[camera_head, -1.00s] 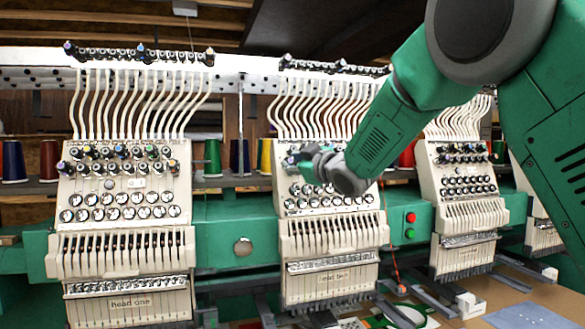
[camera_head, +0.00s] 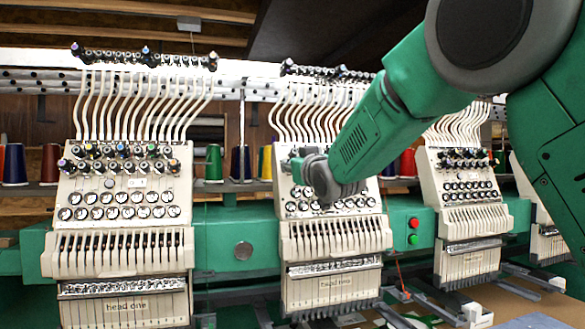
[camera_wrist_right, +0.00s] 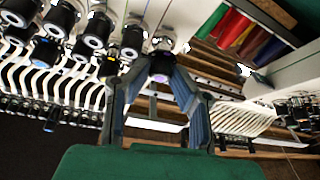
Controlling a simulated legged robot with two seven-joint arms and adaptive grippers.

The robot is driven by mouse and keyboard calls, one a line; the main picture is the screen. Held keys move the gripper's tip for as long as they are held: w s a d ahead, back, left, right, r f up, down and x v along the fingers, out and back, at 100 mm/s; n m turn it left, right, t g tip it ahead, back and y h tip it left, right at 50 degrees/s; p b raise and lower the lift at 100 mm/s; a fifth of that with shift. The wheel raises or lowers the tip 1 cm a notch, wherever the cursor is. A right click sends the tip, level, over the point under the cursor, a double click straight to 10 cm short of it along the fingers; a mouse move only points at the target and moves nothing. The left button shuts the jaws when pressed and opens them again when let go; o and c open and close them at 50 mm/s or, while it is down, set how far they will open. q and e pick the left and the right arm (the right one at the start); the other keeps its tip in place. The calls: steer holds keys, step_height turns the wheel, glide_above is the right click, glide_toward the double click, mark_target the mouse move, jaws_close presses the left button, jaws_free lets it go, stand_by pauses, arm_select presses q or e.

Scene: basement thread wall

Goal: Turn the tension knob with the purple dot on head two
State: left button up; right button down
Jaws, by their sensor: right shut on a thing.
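Head two (camera_head: 333,285) is the middle sewing head, with its upper knobs mostly hidden behind my right gripper. My right gripper (camera_head: 290,166) reaches in from the right to the upper left part of that head's panel. In the right wrist view, its two blue-grey fingers (camera_wrist_right: 160,72) are closed about a dark knob with a purple dot (camera_wrist_right: 160,78). Several other dark knobs (camera_wrist_right: 95,30) with pale caps stand to the left of the fingers. My left gripper is in neither view.
Head one (camera_head: 127,305) stands to the left and another head (camera_head: 468,262) to the right, both with rows of knobs. Red and green buttons (camera_head: 413,231) sit on the green beam between heads. Thread cones (camera_head: 214,162) stand behind.

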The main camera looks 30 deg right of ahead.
steer(key=shift+f, duration=0.15)
steer(key=c, duration=1.4)
jaws_free()
steer(key=s, duration=0.4)
steer(key=s+a+f, duration=0.1)
steer(key=s, duration=0.2)
steer(key=s+a, duration=0.1)
steer(key=s, duration=0.3)
steer(key=shift+s+f, duration=0.15)
steer(key=shift+s, duration=0.2)
steer(key=shift+d, duration=0.15)
